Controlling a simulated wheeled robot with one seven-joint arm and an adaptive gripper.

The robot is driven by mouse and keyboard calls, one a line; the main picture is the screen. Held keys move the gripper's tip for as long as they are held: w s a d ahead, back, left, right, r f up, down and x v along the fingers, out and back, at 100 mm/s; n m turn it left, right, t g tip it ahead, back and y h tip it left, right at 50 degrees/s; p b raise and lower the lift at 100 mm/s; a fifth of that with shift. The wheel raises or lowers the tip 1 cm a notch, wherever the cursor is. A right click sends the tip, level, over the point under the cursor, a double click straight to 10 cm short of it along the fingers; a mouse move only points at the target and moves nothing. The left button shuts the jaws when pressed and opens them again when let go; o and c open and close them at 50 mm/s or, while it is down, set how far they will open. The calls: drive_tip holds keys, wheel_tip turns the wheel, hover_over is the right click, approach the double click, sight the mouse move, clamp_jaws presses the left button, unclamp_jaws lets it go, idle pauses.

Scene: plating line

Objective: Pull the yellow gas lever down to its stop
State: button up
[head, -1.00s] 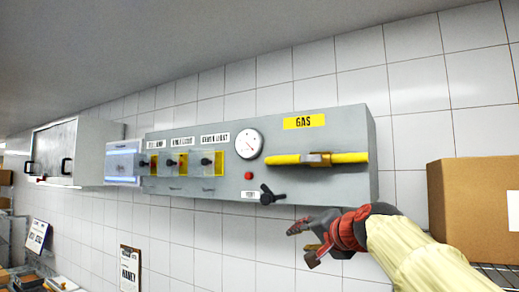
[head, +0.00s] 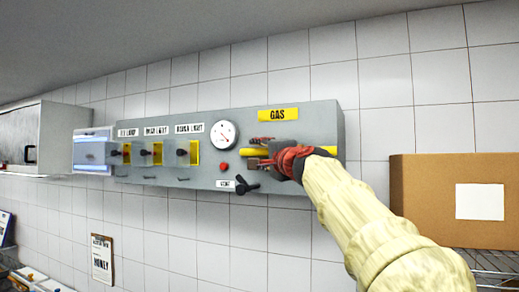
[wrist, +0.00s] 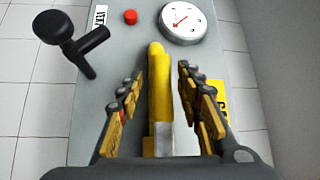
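The yellow gas lever (head: 258,151) lies horizontally on the grey wall panel (head: 320,118), below the yellow GAS label (head: 278,114). My gripper (head: 262,151) is at the lever, and its red hand and my sleeve cover the lever's right part. In the wrist view the lever (wrist: 159,80) runs lengthwise between the two fingers of my gripper (wrist: 160,90). The fingers are apart, with a visible gap on each side of the lever, so it is not gripped. A grey metal piece (wrist: 160,138) sits on the lever near my palm.
A round gauge (head: 223,135), a red button (head: 224,167) and a black vent handle (head: 246,186) are left of my gripper. Several yellow-backed switches (head: 194,153) are farther left. A cardboard box (head: 430,195) stands on a wire shelf at right.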

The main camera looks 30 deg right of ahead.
drive_tip(key=shift+w+a+r, duration=0.15)
drive_tip(key=shift+c, duration=0.4)
drive_tip(key=c, duration=0.8)
clamp_jaws()
